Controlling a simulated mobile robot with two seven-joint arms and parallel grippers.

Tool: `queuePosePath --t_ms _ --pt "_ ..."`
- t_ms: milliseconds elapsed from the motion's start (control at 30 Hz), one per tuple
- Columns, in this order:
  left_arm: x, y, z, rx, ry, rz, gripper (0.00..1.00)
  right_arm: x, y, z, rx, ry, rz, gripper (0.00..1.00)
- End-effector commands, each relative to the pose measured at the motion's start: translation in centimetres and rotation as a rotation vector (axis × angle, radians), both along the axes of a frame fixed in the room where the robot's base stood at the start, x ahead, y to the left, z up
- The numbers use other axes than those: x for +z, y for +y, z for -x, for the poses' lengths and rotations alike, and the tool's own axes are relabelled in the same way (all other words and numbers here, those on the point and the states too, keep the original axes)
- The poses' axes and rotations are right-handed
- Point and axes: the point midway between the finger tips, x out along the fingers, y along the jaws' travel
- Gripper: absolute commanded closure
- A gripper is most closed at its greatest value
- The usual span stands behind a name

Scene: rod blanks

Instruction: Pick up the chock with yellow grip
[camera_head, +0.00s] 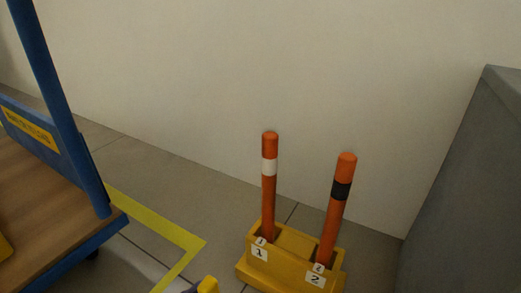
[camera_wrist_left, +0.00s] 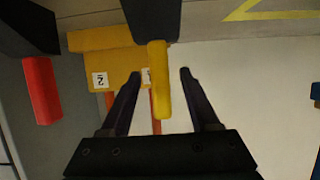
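The chock shows in the left wrist view as a dark block (camera_wrist_left: 152,18) at the top, with a yellow grip (camera_wrist_left: 160,85) reaching down from it. My left gripper (camera_wrist_left: 161,73) is open, with a finger on each side of the yellow grip. Gaps show between the grip and both fingers. In the head view a small yellow piece (camera_head: 208,285), probably this grip, shows at the bottom edge; the rest is cut off. What the chock rests on cannot be told. My right gripper is not in view.
A yellow holder (camera_head: 243,272) on the floor bears two upright orange rods, one white-banded (camera_head: 268,205), one black-banded (camera_head: 333,225). A blue-framed trolley (camera_head: 60,272) stands left, a grey cabinet (camera_head: 470,200) right. A red block (camera_wrist_left: 42,90) shows in the wrist view.

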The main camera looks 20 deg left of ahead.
Motion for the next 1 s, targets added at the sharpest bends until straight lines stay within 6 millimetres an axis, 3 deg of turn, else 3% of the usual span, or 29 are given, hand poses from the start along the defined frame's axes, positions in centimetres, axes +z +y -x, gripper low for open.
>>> queuePosePath --t_ms 67,533,1000 --pt "0.01 -0.01 0.02 0.000 0.000 0.000 0.48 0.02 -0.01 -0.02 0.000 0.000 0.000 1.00" --pt "-0.01 0.00 0.06 0.000 0.000 0.000 1.00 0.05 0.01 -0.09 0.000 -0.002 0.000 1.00" --pt "-0.03 0.01 0.08 0.000 0.001 0.000 1.00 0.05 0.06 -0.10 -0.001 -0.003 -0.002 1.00"
